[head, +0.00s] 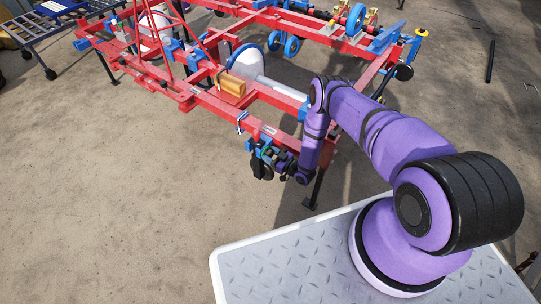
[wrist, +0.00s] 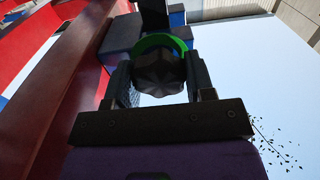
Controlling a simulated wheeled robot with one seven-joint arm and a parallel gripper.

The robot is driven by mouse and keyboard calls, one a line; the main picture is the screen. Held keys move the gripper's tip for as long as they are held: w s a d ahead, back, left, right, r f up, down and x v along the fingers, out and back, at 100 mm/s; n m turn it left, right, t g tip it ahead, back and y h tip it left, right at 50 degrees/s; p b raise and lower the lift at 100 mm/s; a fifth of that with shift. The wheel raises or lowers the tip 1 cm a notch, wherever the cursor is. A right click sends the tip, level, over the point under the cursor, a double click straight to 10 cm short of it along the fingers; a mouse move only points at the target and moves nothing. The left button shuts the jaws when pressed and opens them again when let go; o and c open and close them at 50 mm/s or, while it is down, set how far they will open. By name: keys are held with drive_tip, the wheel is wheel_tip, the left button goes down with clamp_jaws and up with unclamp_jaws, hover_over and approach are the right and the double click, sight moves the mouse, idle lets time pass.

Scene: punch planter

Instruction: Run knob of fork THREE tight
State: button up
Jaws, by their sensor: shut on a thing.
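A black lobed knob (wrist: 160,74) with a green ring (wrist: 163,42) behind it is in the middle of the wrist view. My gripper (wrist: 159,78) has one finger on each side of the knob and is shut on it. In the head view my gripper (head: 270,158) is at the front red beam, low by the blue and black fittings there. A bit of green shows there, but the knob is mostly hidden by my gripper. No fork number can be read. Whether the knob is tight cannot be told.
The red planter frame (head: 205,97) spans the upper part of the head view. A blue block (wrist: 121,37) is close beside the knob in the wrist view. The concrete floor (head: 110,200) at front left is clear.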

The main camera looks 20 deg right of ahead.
drive_tip(key=o, duration=0.9)
drive_tip(key=v, duration=1.1)
drive_tip(key=v, duration=1)
drive_tip(key=shift+s+d, duration=0.2)
drive_tip(key=shift+s, duration=0.05)
